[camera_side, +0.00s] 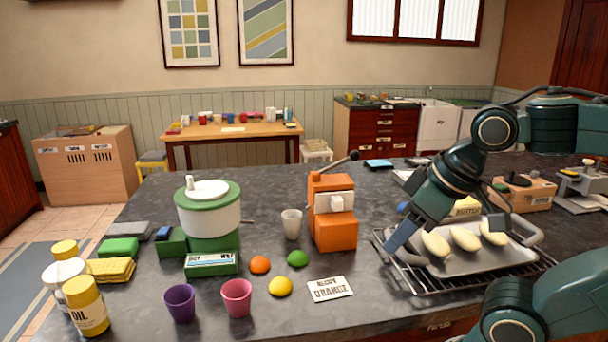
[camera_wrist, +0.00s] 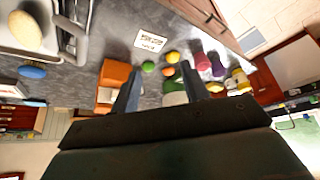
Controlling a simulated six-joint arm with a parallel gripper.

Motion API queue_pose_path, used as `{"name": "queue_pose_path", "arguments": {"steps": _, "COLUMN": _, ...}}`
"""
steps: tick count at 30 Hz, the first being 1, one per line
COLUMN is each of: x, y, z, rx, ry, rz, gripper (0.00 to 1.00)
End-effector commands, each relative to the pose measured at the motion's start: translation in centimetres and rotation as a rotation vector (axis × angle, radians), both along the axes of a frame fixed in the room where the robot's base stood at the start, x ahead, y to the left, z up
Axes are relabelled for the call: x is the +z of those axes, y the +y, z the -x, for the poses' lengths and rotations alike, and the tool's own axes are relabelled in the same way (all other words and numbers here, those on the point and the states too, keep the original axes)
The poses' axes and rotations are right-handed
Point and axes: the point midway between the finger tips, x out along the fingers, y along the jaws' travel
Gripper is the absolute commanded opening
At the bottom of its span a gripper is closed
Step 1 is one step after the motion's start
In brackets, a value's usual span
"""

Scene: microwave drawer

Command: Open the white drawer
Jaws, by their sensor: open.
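An orange machine (camera_side: 332,230) stands upright on the dark counter, with a white box-shaped part (camera_side: 335,202) on its front. This white part looks like a small drawer, but I cannot tell for sure. No gap shows around it. My gripper (camera_side: 398,243) is to the right of the machine, tilted down beside the tray's left edge and apart from the white part. In the wrist view my gripper (camera_wrist: 160,92) has its two fingers spread with nothing held. The orange machine (camera_wrist: 113,76) is beside the left finger there, partly hidden.
A metal tray (camera_side: 440,277) with several pale oval pieces sits on a wire rack at the right. A white cup (camera_side: 291,223), a green and white appliance (camera_side: 208,215), coloured balls, a printed card (camera_side: 330,289) and purple and pink cups stand nearby. Bare counter lies right of the card.

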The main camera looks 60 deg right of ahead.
Motion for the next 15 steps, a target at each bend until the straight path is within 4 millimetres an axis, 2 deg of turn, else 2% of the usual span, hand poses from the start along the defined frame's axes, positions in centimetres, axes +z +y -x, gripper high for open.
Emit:
{"name": "queue_pose_path", "arguments": {"steps": 8, "x": 1.8, "y": -0.8, "z": -2.0, "rx": -0.066, "ry": 0.044, "rz": -0.014, "gripper": 0.45}}
{"name": "queue_pose_path", "arguments": {"steps": 15, "x": 4.5, "y": -2.8, "z": -6.0, "rx": -0.192, "ry": 0.124, "rz": -0.043, "gripper": 0.45}}
